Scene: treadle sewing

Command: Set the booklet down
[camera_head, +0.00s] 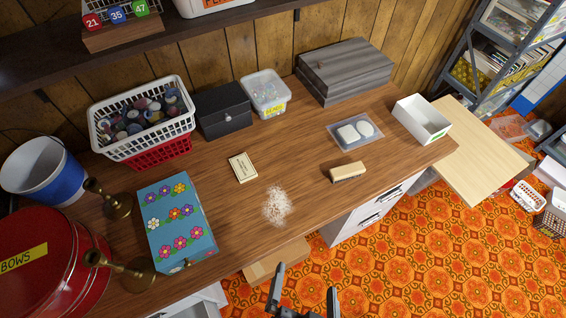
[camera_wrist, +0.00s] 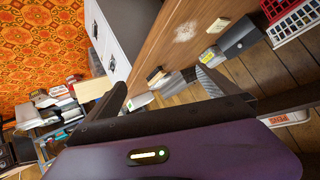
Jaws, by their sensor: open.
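The small cream booklet (camera_head: 243,167) lies flat on the wooden table, left of its middle and in front of the dark grey box. It also shows in the wrist view (camera_wrist: 218,24) near the top, lying on the table. My gripper (camera_head: 304,291) is at the bottom of the head view, in front of the table's near edge and well apart from the booklet. Its two fingers are spread with nothing between them. In the wrist view the open fingers (camera_wrist: 160,84) reach up from the gripper body.
A patch of white powder (camera_head: 277,206) and a cream-topped brush (camera_head: 348,172) lie near the booklet. A flowered blue box (camera_head: 177,222) and brass candlesticks stand left. A dark box (camera_head: 224,110) and clear tub (camera_head: 266,93) stand behind. Bare tabletop surrounds the booklet.

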